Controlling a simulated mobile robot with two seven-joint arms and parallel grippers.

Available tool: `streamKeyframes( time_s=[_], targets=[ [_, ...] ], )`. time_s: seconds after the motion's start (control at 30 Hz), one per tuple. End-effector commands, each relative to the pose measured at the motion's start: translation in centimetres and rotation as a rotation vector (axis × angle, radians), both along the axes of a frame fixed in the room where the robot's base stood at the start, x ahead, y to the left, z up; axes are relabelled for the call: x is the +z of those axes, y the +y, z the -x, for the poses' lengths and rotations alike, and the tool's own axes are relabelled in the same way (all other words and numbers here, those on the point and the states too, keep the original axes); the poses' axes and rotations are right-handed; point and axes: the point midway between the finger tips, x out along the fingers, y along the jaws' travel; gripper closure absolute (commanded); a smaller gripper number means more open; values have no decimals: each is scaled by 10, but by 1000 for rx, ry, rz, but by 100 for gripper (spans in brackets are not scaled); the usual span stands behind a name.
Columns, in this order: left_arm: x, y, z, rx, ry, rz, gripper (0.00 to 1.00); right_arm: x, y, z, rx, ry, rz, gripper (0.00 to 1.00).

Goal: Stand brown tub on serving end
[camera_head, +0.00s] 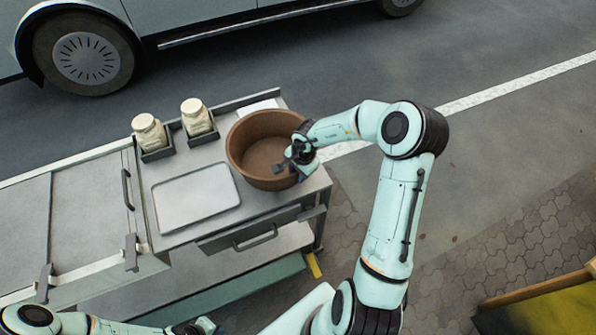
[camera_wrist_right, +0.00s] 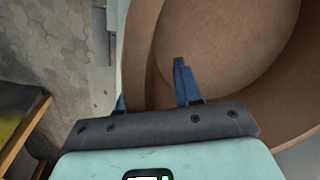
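The brown tub (camera_head: 244,150) stands upright on the right end of the grey cart top (camera_head: 165,234). My right gripper (camera_head: 293,165) is at the tub's right rim. In the right wrist view one finger is outside the tub wall (camera_wrist_right: 139,55) and the other finger is inside. A gap shows between the inner finger and the wall, so my right gripper (camera_wrist_right: 152,92) looks open around it. My left gripper (camera_head: 200,328) is low at the bottom edge, away from the tub; its fingers are too small to read.
A pale tray (camera_head: 196,197) lies left of the tub. Two lidded jars (camera_head: 150,133) (camera_head: 196,117) stand in dark holders behind the tray. A white sheet (camera_head: 258,107) lies behind the tub.

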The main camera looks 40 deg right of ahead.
Motion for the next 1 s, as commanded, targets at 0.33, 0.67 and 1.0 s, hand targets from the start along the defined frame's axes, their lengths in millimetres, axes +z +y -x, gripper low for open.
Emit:
streamKeyframes(
  time_s=[0.33,0.67,1.0],
  targets=[
    [0,0,0,0,0,0,100,45,-3,6,-5,-4,5,66],
    [0,0,0,0,0,0,100,107,-4,17,-3,-2,3,66],
    [0,0,0,0,0,0,100,122,-3,20,0,0,0,66]
  ],
)
